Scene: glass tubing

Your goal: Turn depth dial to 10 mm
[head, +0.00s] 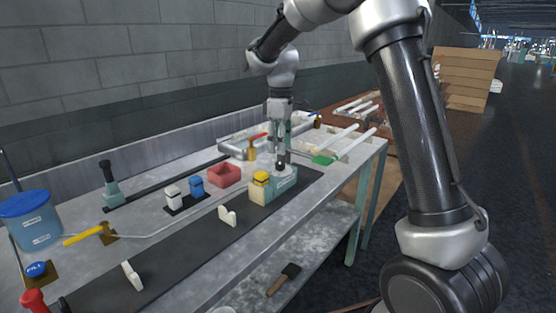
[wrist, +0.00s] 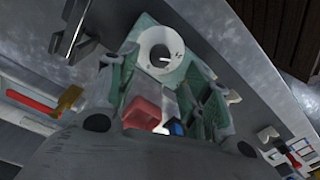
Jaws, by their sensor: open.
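The depth dial (wrist: 160,48) shows in the wrist view as a round white disc with small dark marks and a pale pointer. The marks are too small to read. It belongs to a teal fixture (head: 287,182) on the bench, beside a cream block with a yellow top (head: 261,190). My gripper (head: 281,165) points down just above this fixture in the head view. It is open and nothing shows held in it. In the wrist view the dial lies near the fingertip end; I cannot tell whether a finger touches it.
A red bin (head: 224,175), a blue block (head: 196,187) and a white block (head: 173,194) stand left of the fixture. A yellow-handled valve (head: 88,235) and a blue bucket (head: 30,220) are farther left. Glass tubes (head: 358,142) lie at right. The dark strip's middle has some free room.

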